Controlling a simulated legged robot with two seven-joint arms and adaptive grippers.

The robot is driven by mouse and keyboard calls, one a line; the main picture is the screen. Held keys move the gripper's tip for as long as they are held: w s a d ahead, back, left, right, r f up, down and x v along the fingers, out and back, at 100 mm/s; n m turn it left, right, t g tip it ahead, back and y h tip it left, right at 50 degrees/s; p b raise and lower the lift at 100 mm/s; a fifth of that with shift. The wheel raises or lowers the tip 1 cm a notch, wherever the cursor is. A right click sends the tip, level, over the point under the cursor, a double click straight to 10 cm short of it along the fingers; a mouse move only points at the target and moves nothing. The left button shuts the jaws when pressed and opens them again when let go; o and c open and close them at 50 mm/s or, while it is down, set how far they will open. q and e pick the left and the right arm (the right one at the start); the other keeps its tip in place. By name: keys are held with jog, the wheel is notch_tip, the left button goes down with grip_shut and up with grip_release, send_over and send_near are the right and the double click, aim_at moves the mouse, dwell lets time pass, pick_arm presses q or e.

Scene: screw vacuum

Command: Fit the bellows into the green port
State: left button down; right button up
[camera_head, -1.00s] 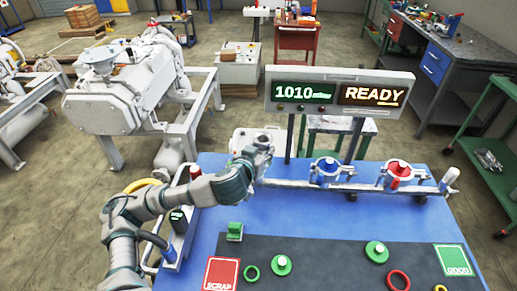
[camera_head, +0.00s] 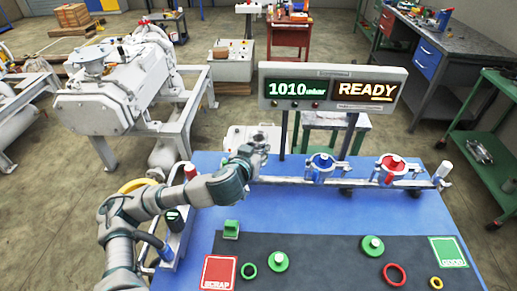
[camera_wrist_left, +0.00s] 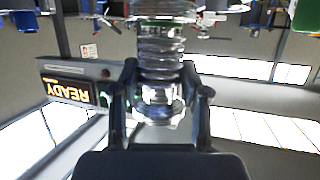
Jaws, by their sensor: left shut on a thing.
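My left gripper (camera_head: 256,146) is at the left end of the rail on the blue table in the head view. In the wrist view it (camera_wrist_left: 160,92) is shut on the ribbed, shiny metal bellows (camera_wrist_left: 161,50), which runs between the fingers toward the top of the picture. The far end of the bellows is near the top edge, and I cannot tell whether it touches anything. In the head view the gripper mostly hides the bellows. I cannot make out the green port clearly. My right gripper is not in view.
A blue-clamped port (camera_head: 321,166) and a red-clamped port (camera_head: 391,167) stand along the rail. A display (camera_head: 330,91) reads 1010 mbar and READY. A dark mat (camera_head: 320,262) holds green caps, rings, a scrap square (camera_head: 219,271) and a good square (camera_head: 447,252).

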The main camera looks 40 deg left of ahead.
pick_arm(q)
jog(key=shift+a+f, duration=0.25)
jog(key=shift+a, duration=1.05)
jog(key=shift+d+r, duration=0.1)
jog(key=shift+r, duration=0.15)
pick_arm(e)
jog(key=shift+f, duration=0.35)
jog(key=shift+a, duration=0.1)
pick_arm(q)
jog(key=shift+a+f, duration=0.15)
jog(key=shift+a, duration=0.4)
jog(key=shift+d, duration=0.95)
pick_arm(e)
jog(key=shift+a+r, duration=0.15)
pick_arm(q)
jog(key=shift+a, duration=0.1)
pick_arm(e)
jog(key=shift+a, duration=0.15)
pick_arm(q)
jog(key=shift+f+b, duration=0.15)
jog(key=shift+b, duration=0.2)
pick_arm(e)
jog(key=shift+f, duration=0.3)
